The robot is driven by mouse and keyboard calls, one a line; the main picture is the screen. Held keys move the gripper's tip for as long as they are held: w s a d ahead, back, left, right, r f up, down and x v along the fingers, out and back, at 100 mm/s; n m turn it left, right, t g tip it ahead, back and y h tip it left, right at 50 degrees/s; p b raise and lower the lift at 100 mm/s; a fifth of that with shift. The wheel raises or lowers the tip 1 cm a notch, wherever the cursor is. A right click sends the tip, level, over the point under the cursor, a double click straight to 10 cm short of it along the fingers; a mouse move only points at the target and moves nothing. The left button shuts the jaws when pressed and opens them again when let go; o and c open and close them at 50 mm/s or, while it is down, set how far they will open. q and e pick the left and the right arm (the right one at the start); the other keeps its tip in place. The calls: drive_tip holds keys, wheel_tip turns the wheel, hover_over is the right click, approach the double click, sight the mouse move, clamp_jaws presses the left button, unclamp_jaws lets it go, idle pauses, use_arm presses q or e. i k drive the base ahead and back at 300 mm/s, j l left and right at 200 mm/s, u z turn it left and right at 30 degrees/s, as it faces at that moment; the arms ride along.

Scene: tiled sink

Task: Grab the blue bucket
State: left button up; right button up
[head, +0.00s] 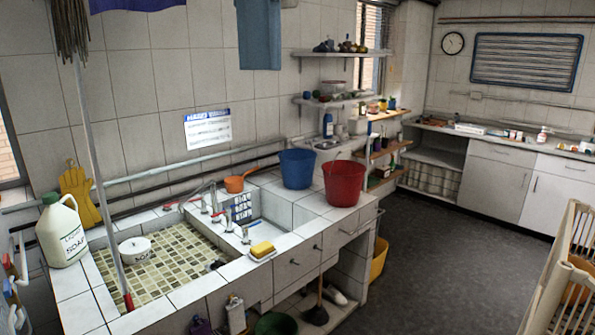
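A blue bucket (297,170) stands upright on the white tiled counter, behind the sinks and against the wall side. A red bucket (343,183) stands just to its right and nearer the front, and appears very close to it. The blue bucket's rim and most of its side are in plain view. Neither of my grippers is in the head view.
The tiled sink (160,262) holds a white pot. A mop stands in it. A white soap jug (62,230) is at the left. The dark floor (440,265) is open; a wooden rack (565,270) stands right.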

sight(296, 165)
drive_tip(key=i+l, duration=0.15)
drive_tip(key=i, duration=0.4)
drive_tip(key=i+l, duration=0.15)
drive_tip(key=i, duration=0.4)
drive_tip(key=i+l, duration=0.2)
drive_tip(key=i, duration=0.4)
drive_tip(key=i+l, duration=0.15)
drive_tip(key=i, duration=0.4)
drive_tip(key=i+l, duration=0.15)
drive_tip(key=i, duration=0.4)
drive_tip(key=i+l, duration=0.15)
drive_tip(key=i, duration=0.4)
drive_tip(key=i+l, duration=0.2)
drive_tip(key=i, duration=0.4)
drive_tip(key=k+l+z, duration=0.4)
drive_tip(key=k+z, duration=0.1)
drive_tip(key=z, duration=0.15)
drive_tip(key=i+j+u, duration=0.1)
drive_tip(key=j+u, duration=0.35)
drive_tip(key=i+u, duration=0.2)
drive_tip(key=i, duration=0.15)
